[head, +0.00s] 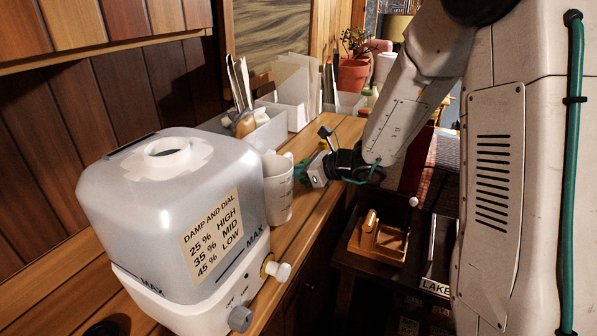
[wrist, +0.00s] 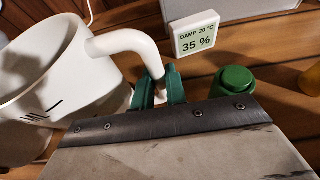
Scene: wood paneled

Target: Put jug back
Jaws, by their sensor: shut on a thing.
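The white jug (head: 278,190) is upright at the right side of the humidifier, over the wooden counter; I cannot tell whether its base touches the wood. In the wrist view the jug (wrist: 40,75) fills the left side, with its open top and curved handle visible. My gripper (head: 302,170) reaches it from the right. In the wrist view the green fingers of my gripper (wrist: 159,92) are shut on the lower part of the jug's handle. The inside bottom of the jug is hidden.
The humidifier (head: 172,215) has a translucent tank, a top opening and a printed dial label. A white meter (wrist: 195,35) reads 35 %. A green round object (wrist: 234,82) is close beside my gripper. A white box (head: 262,132) with contents stands behind the jug.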

